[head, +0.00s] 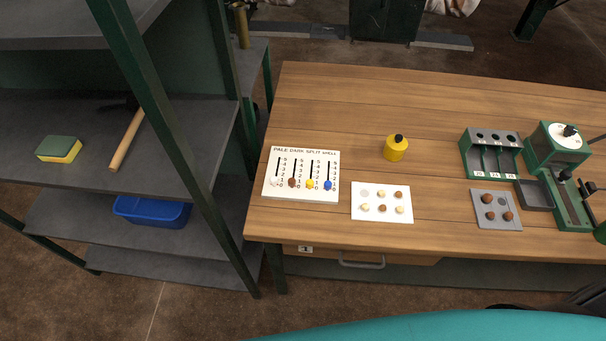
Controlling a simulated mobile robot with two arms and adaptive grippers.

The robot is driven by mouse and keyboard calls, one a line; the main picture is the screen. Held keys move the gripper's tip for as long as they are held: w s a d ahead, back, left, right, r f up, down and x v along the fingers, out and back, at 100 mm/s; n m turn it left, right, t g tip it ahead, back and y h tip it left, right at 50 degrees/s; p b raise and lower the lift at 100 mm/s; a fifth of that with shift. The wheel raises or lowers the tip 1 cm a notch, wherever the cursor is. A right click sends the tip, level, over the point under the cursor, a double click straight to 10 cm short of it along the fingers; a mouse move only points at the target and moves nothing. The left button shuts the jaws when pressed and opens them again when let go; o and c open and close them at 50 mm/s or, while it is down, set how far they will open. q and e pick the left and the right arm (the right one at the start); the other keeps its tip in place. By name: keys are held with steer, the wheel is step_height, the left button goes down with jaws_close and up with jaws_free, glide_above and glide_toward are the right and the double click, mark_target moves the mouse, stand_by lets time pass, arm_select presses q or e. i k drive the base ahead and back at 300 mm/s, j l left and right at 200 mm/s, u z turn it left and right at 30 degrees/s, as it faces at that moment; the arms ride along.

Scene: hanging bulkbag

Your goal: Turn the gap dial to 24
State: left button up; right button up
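A green machine (541,153) stands at the right end of the wooden bench. On its top is a white round dial (557,141) with a black knob (570,131) toward its upper right. The dial's markings are too small to read, so I cannot tell its setting. I cannot make out either of my grippers in the head view, and nothing is seen touching the dial.
Left of the machine are a green compartment rack (466,153), a grey sample plate (480,213), a yellow pot (395,153), a white sample card (382,215) and a slider board (331,158). Shelves (60,110) hold a sponge (60,148), hammer (127,140) and blue bin (151,212). The bench's middle back (400,100) is clear.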

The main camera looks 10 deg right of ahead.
mark_target(569, 131)
steer(key=j+z, duration=0.1)
steer(key=z, duration=1.95)
steer(key=k+l, duration=0.05)
steer(key=l, duration=0.05)
